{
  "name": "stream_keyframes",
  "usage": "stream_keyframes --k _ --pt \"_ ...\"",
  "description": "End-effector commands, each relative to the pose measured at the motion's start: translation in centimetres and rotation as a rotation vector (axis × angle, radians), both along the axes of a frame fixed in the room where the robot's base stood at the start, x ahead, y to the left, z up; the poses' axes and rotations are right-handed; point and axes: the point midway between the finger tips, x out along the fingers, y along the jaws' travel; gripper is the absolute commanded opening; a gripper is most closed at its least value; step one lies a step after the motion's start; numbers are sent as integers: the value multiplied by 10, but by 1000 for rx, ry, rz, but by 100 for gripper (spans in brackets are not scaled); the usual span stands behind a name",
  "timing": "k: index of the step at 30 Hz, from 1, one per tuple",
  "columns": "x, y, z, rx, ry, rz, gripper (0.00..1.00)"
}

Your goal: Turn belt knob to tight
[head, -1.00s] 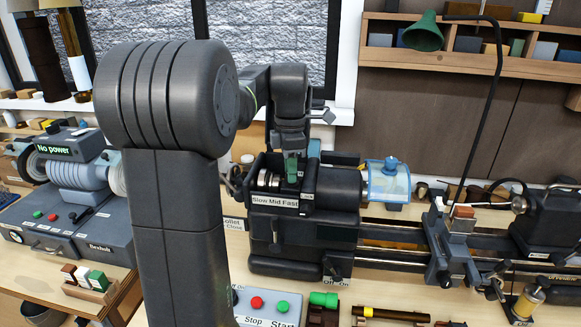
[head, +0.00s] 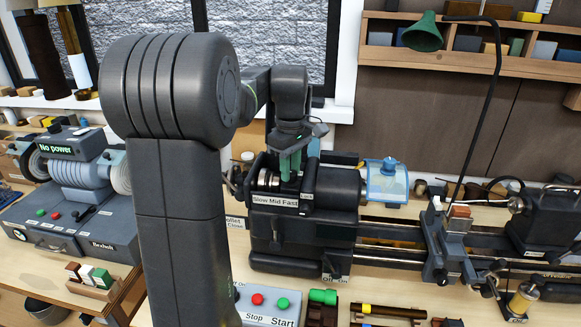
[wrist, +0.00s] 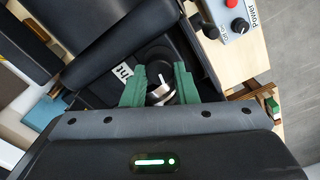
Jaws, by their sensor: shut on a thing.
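The belt knob (wrist: 158,94) is dark with a pale silver bar across it. In the wrist view it sits between the two green fingers of my gripper (wrist: 160,87), which are shut on it. A white label (wrist: 127,72) ending in "ht" is beside the left finger. In the head view my gripper (head: 290,163) points down into the headstock of the black lathe (head: 300,232), behind the "Slow Mid Fast" label (head: 275,201). The knob is hidden there, and I cannot tell which setting it points to.
A blue clear guard (head: 387,182) stands right of the headstock. A black lamp stem (head: 486,110) rises behind the lathe. The stop and start box (head: 266,303) is in front.

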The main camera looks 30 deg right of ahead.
Motion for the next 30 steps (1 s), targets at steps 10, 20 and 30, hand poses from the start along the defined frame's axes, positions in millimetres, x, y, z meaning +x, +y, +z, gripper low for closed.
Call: stream_keyframes --k 10,20,30 --pt "0 -2 2 -3 -2 -249 4" --pt "1 -2 2 -4 -2 -357 4" --pt "1 -2 2 -4 -3 -372 4"
